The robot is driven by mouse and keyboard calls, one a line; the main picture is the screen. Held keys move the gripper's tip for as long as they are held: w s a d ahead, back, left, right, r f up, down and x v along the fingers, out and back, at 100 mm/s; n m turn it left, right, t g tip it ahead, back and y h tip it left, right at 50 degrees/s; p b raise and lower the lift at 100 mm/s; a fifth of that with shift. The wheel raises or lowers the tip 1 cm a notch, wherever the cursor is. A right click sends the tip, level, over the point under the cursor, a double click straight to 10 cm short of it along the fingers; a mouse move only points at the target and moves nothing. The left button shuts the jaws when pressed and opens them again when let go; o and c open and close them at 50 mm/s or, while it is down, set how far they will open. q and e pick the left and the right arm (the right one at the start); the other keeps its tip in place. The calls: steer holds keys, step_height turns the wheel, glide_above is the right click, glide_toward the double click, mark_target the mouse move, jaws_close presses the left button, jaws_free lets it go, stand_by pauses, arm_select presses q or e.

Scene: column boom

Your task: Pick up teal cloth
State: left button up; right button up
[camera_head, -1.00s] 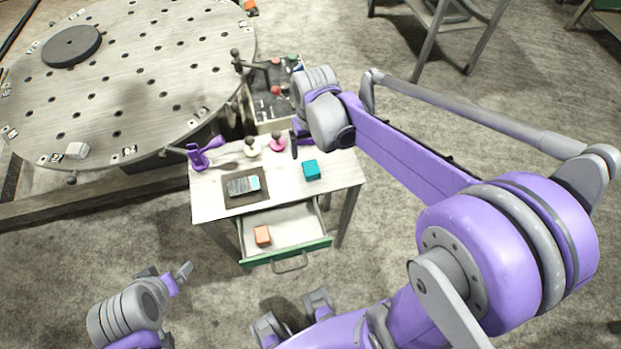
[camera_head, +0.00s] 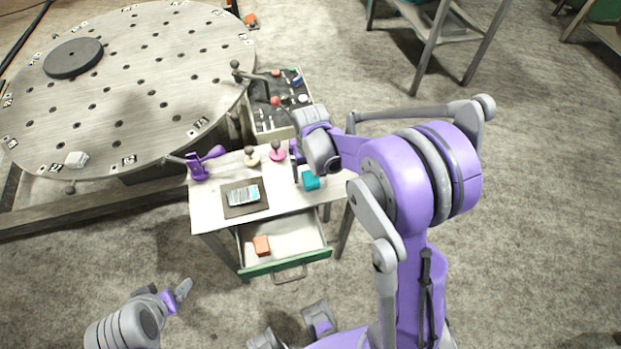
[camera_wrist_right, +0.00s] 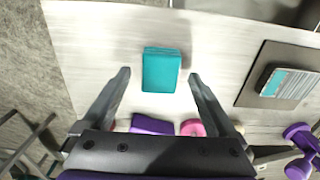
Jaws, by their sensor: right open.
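The teal cloth (camera_head: 311,181) is a small folded block on the right part of the small table's top. In the right wrist view the teal cloth (camera_wrist_right: 161,68) lies ahead between my open fingers, with table surface visible on both sides. My right gripper (camera_wrist_right: 158,78) is open and empty, and no finger appears to touch the cloth. In the head view my right gripper (camera_head: 295,168) is over the table close to the cloth, partly hidden by its wrist. My left gripper (camera_head: 180,290) is at the lower left, away from the table; its jaw opening is unclear.
A dark mat (camera_head: 228,208) with a grey and teal item, a purple stand (camera_head: 199,168), a cream knob (camera_head: 251,157) and a pink knob (camera_head: 277,151) share the tabletop. An open drawer (camera_head: 300,240) holds an orange block (camera_head: 261,245). A round perforated table (camera_head: 140,85) stands left.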

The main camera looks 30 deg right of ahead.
mark_target(310, 177)
steer(key=shift+f, duration=0.65)
steer(key=c, duration=1.4)
steer(key=shift+r, duration=0.1)
steer(key=shift+c, duration=0.2)
step_height(310, 177, up, 10)
steer(key=shift+p, duration=0.4)
steer(key=o, duration=0.7)
steer(key=c, duration=0.5)
steer(key=shift+c, duration=0.2)
